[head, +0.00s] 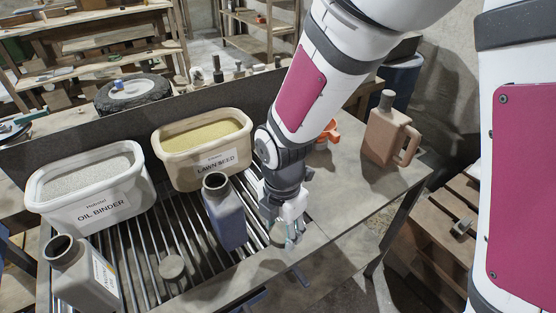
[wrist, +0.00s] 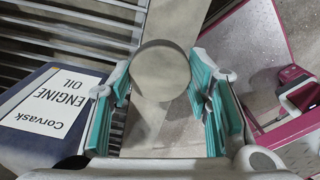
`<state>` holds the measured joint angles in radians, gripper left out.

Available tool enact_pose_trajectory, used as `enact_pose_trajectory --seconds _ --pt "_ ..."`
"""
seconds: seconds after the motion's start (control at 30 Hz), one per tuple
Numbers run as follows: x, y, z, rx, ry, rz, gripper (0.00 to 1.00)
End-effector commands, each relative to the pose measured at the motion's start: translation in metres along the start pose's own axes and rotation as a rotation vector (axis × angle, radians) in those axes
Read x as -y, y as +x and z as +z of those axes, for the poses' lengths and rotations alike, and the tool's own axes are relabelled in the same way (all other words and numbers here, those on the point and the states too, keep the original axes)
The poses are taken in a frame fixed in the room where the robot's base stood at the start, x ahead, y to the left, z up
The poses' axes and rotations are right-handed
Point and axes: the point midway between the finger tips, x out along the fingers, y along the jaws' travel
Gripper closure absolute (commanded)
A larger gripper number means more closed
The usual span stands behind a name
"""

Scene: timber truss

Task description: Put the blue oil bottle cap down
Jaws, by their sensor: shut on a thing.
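The blue oil bottle (head: 228,220) stands upright on the slatted rack with its neck open and uncapped. Its label, reading "Corvask ENGINE OIL", faces up at the left of the wrist view (wrist: 48,105). My gripper (head: 289,236) is to the right of the bottle, near the bench's front edge. It is shut on a round grey-beige cap (wrist: 160,70), held between the teal finger pads. The cap also shows in the head view (head: 277,232), partly hidden by the fingers. I cannot tell whether it touches the bench top.
Oil binder (head: 97,210) and lawn seed (head: 195,170) tubs stand behind. A capped brown jug (head: 390,140) and an orange object (head: 330,132) are at right. Bare bench (head: 350,205) lies right of my gripper.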

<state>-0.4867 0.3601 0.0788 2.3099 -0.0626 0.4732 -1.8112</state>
Motion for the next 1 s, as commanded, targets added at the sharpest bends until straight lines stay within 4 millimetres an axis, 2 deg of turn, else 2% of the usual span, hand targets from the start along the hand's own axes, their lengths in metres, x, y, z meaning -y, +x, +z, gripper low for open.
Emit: enact_pose_trajectory --seconds 0.2,0.4,0.57,0.8,1.0 --pt "-0.037 0.006 0.039 0.000 0.003 0.000 0.71" --pt "-0.058 0.008 0.061 0.000 0.001 0.000 0.71" --pt "-0.061 0.012 0.065 -0.001 0.001 -0.002 0.71" --pt "-0.060 0.041 0.064 -0.002 0.000 -0.004 0.71" --pt "-0.061 0.044 0.065 0.000 0.000 0.000 0.71"
